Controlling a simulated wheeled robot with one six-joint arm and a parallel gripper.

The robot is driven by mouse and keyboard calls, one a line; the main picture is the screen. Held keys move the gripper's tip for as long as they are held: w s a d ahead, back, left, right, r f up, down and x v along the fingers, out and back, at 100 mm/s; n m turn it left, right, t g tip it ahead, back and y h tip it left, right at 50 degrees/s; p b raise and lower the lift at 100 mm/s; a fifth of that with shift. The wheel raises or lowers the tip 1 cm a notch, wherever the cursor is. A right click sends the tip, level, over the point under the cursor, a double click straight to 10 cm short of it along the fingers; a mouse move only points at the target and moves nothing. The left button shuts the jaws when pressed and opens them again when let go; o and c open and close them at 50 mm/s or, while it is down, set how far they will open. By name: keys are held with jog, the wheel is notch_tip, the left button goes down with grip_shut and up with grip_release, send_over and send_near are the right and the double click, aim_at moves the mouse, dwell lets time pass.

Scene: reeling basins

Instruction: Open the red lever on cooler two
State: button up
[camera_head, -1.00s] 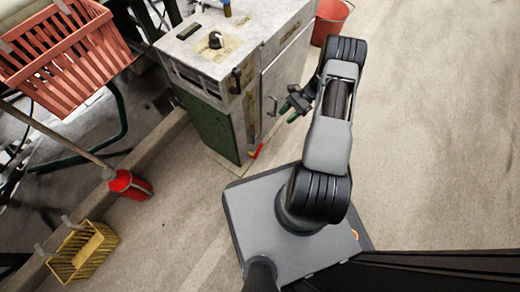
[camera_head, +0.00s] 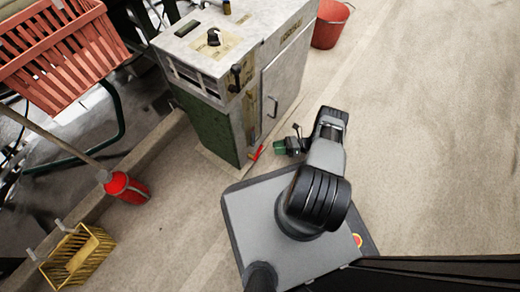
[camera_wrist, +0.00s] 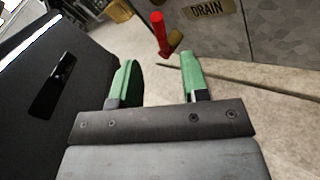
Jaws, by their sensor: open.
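The red lever (camera_head: 256,152) sits low on the side of a grey cabinet (camera_head: 285,75), close to the floor. It also shows in the wrist view as a red handle (camera_wrist: 160,33) on a brass fitting (camera_wrist: 175,40), standing upright in that picture, left of a "DRAIN" plate (camera_wrist: 208,10). My gripper (camera_head: 285,146) is low beside the cabinet, just right of the lever in the head view. In the wrist view its green fingers (camera_wrist: 156,82) are apart and empty, with the lever beyond their tips, between them. No number on the cabinet is readable.
A red bucket (camera_head: 330,25) stands on the floor behind the cabinet. A red basket (camera_head: 60,55), a red cylinder (camera_head: 127,187) and a yellow basket (camera_head: 78,255) are at left along a low curb. The floor at right is clear.

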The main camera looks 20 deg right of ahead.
aim_at(260, 150)
jog(key=x, duration=0.8)
jog(key=shift+a, duration=0.4)
grip_shut()
